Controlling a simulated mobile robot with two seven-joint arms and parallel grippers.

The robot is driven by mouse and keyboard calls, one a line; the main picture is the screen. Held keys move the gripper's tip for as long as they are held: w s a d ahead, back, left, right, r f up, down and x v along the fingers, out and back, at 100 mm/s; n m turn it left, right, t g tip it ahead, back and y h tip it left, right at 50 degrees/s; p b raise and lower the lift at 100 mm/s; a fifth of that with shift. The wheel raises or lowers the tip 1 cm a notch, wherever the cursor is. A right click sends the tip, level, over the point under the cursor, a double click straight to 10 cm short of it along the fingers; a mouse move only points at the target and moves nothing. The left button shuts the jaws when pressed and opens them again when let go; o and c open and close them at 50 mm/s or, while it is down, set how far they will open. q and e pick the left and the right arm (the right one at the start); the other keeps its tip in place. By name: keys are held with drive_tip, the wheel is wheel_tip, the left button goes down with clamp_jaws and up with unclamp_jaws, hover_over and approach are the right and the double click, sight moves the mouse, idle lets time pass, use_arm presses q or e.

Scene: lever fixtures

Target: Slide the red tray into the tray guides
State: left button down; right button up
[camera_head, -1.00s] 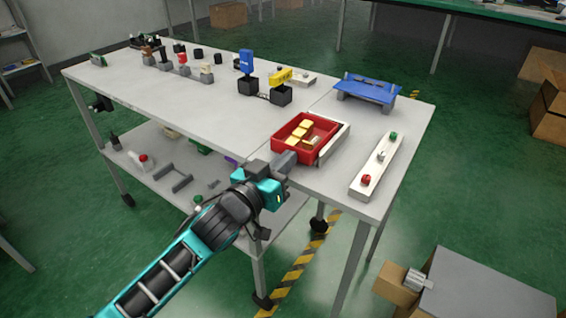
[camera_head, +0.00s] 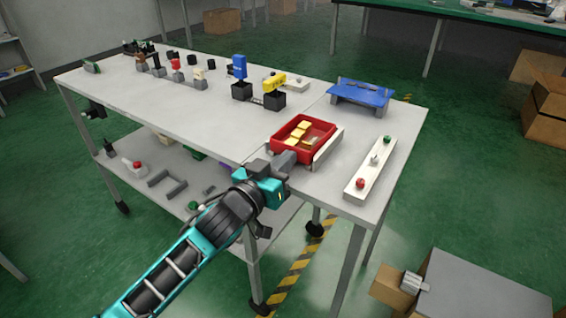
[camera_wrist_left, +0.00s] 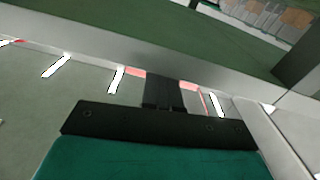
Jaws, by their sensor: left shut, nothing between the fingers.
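The red tray (camera_head: 318,131) lies on the near part of the white table, with several yellow blocks (camera_head: 300,133) in it. A pale guide rail (camera_head: 328,146) stands along its right side, close to the tray wall. In the left wrist view the dark shut fingers (camera_wrist_left: 163,90) hide part of a reddish strip that seems to be the tray (camera_wrist_left: 190,86). My right gripper is not in view.
A white strip with coloured buttons (camera_head: 367,170) lies to the right. A blue-topped stand (camera_head: 360,94) is behind the tray. Black blocks with a blue and a yellow lever (camera_head: 272,82) stand further left. The table's front edge is close to my left gripper.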

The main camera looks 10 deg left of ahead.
use_arm(q)
drive_tip(key=shift+w+d, duration=0.15)
drive_tip(key=shift+w, duration=0.25)
drive_tip(key=shift+p+v, duration=0.85)
drive_tip(key=shift+v, duration=0.3)
drive_tip(key=shift+s, duration=0.3)
drive_tip(key=p+v, duration=0.1)
drive_tip(key=v, duration=1.2)
drive_tip(key=shift+p, duration=0.3)
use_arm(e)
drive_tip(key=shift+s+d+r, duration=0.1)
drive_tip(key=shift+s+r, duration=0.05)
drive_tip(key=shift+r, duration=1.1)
use_arm(q)
drive_tip(key=s+a+f+g+y+p, duration=0.1)
drive_tip(key=s+f+g+y+p, duration=0.3)
drive_tip(key=f, duration=0.7)
drive_tip(key=s+g+p, duration=0.2)
drive_tip(key=s+p, duration=0.2)
drive_tip(key=shift+s, duration=0.4)
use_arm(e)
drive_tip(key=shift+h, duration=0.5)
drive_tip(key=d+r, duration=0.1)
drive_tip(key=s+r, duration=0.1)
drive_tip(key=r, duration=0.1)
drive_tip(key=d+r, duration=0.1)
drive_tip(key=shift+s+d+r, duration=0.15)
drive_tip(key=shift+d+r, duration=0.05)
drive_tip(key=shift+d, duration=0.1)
